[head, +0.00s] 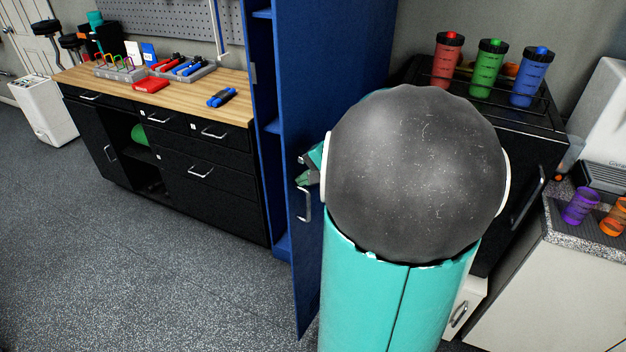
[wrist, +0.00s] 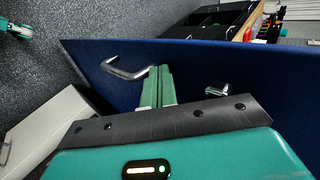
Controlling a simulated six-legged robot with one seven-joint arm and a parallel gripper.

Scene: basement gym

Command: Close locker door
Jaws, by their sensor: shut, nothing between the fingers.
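The blue locker (head: 281,244) stands in the middle of the head view, with part of its shelved inside showing left of the door. Its blue door (head: 308,262) stands open, swung out toward me. A silver bar handle (head: 304,205) is on the door face; it also shows in the wrist view (wrist: 122,72). My gripper (head: 309,168) is at the door face just above the handle, partly hidden by my arm. In the wrist view its two green fingers (wrist: 159,70) are together and empty, beside the handle. I cannot tell whether they touch the door.
A wood-topped black workbench (head: 190,95) with tools stands left of the locker. A black cabinet (head: 495,110) with several shaker bottles is behind my arm on the right. A pale counter (head: 530,285) is at the lower right. The grey floor at left is clear.

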